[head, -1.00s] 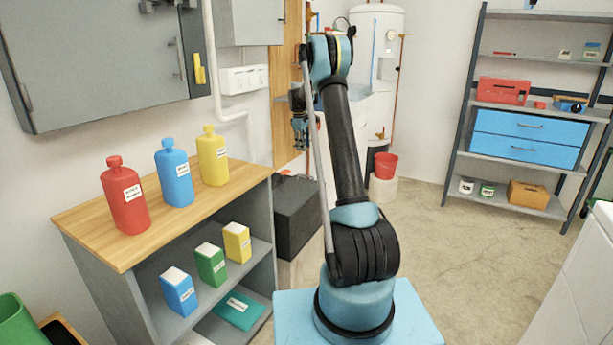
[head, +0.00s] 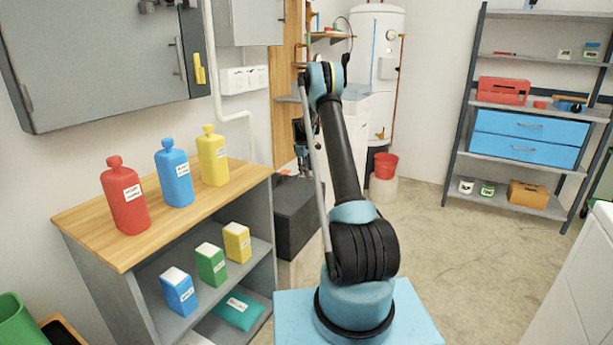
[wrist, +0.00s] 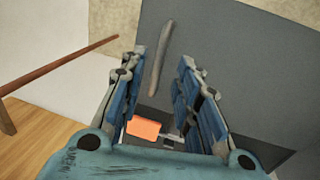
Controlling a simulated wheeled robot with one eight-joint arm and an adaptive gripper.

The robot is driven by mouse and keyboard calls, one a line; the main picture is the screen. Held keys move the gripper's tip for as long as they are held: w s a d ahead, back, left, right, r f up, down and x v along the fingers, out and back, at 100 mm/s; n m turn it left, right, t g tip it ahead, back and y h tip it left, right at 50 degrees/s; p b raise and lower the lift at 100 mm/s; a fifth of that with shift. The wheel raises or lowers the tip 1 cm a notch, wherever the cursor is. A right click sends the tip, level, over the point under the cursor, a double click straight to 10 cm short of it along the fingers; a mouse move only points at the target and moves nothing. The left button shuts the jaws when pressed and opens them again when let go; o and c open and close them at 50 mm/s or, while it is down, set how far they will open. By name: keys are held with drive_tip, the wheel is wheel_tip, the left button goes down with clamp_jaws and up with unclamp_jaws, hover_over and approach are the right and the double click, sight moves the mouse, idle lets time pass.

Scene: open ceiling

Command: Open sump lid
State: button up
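My gripper (head: 302,168) hangs just above the box, pointing down. In the wrist view my gripper (wrist: 168,60) has its two blue fingers apart, with the handle in the gap between them. I see no clear contact. The arm partly hides the box in the head view.
A wooden-topped shelf unit (head: 80,228) with several bottles and boxes stands left. An orange block (wrist: 145,128) and a brown rod (wrist: 70,65) show in the wrist view. A red bucket (head: 386,165) stands behind. The floor at right (head: 450,250) is clear.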

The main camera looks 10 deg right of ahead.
drive_tip(key=shift+w+d+f, duration=0.1)
drive_tip(key=shift+f, duration=0.65)
drive_tip(key=shift+w+d+f, duration=0.1)
drive_tip(key=shift+f, duration=0.6)
